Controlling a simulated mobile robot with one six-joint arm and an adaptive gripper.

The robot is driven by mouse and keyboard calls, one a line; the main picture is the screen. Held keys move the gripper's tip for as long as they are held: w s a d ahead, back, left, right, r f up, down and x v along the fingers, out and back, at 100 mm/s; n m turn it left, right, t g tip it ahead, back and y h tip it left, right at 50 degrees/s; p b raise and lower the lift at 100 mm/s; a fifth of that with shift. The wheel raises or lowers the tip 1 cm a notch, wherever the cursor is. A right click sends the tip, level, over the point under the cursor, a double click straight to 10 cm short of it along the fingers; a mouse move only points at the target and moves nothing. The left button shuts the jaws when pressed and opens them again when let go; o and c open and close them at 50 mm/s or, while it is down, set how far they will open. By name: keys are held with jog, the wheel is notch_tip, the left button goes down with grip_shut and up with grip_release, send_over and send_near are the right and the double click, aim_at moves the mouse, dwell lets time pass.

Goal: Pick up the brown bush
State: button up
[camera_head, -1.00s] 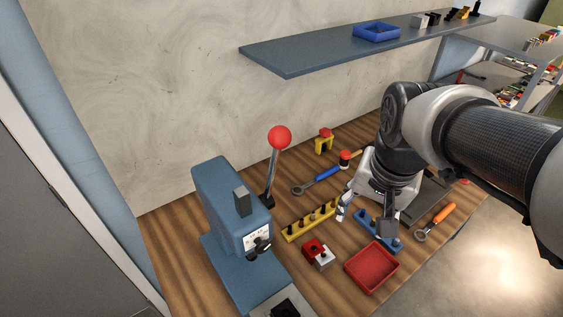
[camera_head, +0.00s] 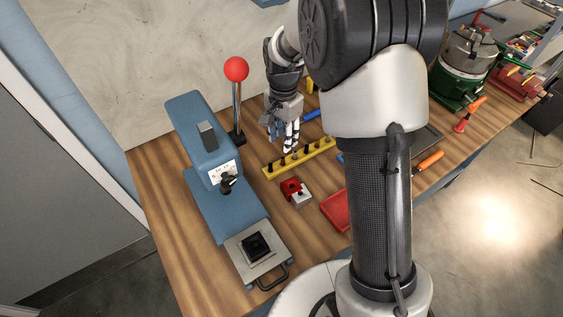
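A yellow rack (camera_head: 272,171) stands on the wooden bench and holds a row of small dark pegs or bushes. They are too small to tell which, if any, is the brown bush. My gripper (camera_head: 283,142) points down just behind the left half of the rack, above or close to it; I cannot tell whether it touches anything. Its fingers show side by side, and whether they are open or shut is unclear. My arm hides part of the bench to the right of the rack.
A blue press (camera_head: 203,145) with a red-knobbed lever (camera_head: 236,69) stands left of my gripper. A red and grey block (camera_head: 296,192) and a red tray (camera_head: 336,211) lie in front. An orange-handled tool (camera_head: 429,160) and a green vise (camera_head: 459,75) are at right.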

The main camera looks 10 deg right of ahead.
jog(key=b, duration=0.1)
send_over(283, 158)
jog(key=f, duration=0.6)
jog(key=shift+s, duration=0.25)
jog(key=f, duration=0.1)
jog(key=f+b, duration=0.1)
jog(key=f, duration=0.1)
jog(key=f+b, duration=0.1)
jog(key=f, duration=0.1)
jog(key=shift+w+f, duration=0.15)
jog(key=shift+w, duration=0.15)
jog(key=shift+c, duration=0.6)
grip_shut()
